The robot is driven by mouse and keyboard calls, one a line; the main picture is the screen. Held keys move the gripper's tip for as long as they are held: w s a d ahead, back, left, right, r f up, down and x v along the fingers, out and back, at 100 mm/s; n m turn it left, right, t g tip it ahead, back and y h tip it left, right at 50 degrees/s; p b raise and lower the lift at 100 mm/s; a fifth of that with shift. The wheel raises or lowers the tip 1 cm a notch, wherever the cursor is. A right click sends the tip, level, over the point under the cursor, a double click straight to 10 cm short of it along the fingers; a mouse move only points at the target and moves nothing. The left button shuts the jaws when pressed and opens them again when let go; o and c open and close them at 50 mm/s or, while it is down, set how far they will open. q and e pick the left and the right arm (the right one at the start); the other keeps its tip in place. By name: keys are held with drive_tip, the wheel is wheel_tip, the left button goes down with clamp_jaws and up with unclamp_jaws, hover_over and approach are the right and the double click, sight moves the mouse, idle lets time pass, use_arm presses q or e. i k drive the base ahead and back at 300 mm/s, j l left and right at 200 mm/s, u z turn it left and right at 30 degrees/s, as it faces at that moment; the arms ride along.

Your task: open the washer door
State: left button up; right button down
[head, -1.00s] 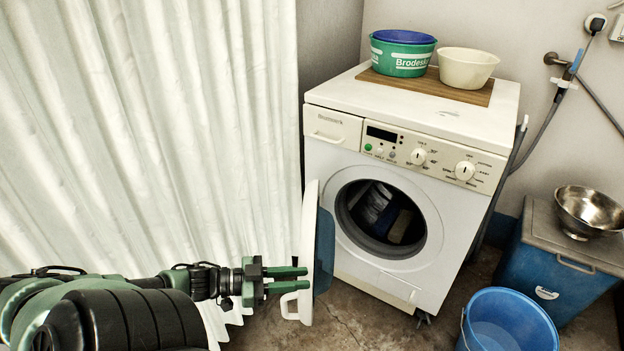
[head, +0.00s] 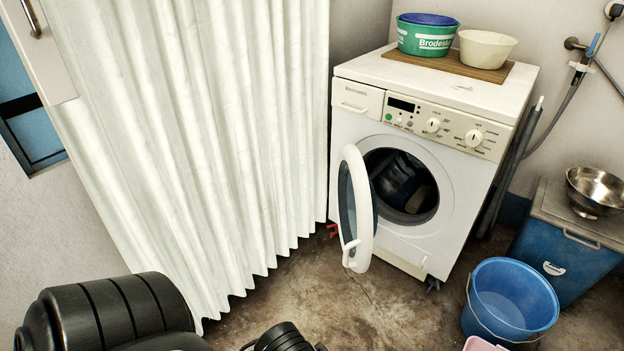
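The white washer (head: 466,209) stands against the back wall, right of the curtain. Its round door (head: 364,245) is swung wide open toward the left and front, hinged at the left of the opening. The door handle (head: 349,252) is on the near edge, with nothing on it. Dark laundry (head: 397,181) shows inside the drum opening. My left arm is at the bottom left, and a dark part of mine is at the bottom middle. Neither gripper's fingers show in the head view, and nothing of mine touches the door.
A white pleated curtain (head: 200,130) fills the left. A blue bucket (head: 510,300) stands on the floor at the right, before a blue bin (head: 560,255) with a metal bowl (head: 597,190) on its lid. Bare floor (head: 340,300) lies before the washer.

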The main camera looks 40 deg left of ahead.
sight(356, 208)
drive_tip(key=i+j+u, duration=0.1)
drive_tip(key=u, duration=0.35)
drive_tip(key=i+u, duration=0.3)
drive_tip(key=u, duration=0.2)
drive_tip(key=i+u, duration=0.2)
drive_tip(key=u, duration=0.25)
drive_tip(key=k+l, duration=0.05)
